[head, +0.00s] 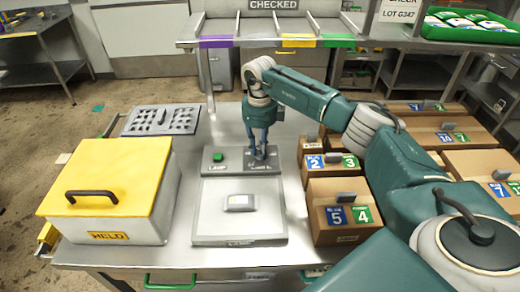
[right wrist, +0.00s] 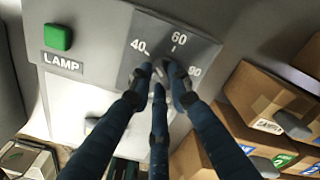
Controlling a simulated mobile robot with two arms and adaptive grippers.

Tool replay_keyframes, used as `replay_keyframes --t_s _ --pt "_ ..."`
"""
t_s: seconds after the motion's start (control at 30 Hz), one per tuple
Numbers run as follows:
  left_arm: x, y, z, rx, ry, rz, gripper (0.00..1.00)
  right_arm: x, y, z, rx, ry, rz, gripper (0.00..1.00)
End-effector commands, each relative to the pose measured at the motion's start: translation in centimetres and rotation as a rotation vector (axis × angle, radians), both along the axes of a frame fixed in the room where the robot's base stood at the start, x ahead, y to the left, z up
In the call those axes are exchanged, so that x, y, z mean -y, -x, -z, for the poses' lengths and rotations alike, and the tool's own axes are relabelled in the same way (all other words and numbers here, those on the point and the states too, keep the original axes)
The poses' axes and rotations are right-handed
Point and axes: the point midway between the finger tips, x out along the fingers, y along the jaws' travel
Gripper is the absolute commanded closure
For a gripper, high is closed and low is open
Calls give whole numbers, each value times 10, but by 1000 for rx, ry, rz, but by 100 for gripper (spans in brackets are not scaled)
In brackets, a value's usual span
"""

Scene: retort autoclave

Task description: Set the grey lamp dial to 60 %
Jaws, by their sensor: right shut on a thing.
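The grey lamp dial (right wrist: 160,71) sits on the darker plate of the lamp panel (head: 205,167). My right gripper (right wrist: 161,79) reaches down onto the dial with its dark blue fingers closed around it; it also shows in the head view (head: 263,153). The fingers hide most of the dial, so I cannot tell exactly where it points. The marks 40, 60 and one that looks like 90 or 80 show beyond the fingertips. A green button (right wrist: 58,37) stands above the LAMP label on the panel's left. My left gripper is not in view.
A grey light plate (head: 217,222) with a small pale block (head: 240,202) lies in front of the panel. A yellow-lidded HELD box (head: 112,182) stands left. Several cardboard boxes (head: 340,193) stand close on the right. A perforated grey tray (head: 161,119) lies back left.

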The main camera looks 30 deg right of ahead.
Motion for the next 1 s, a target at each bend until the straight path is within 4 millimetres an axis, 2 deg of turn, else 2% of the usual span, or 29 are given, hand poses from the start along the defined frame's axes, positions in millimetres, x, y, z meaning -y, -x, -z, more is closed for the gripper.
replay_keyframes --t_s 0.6,1.0 --pt "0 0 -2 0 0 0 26 1 -4 -2 4 -1 583 100" --pt "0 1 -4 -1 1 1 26 1 -6 -2 5 -2 856 100"
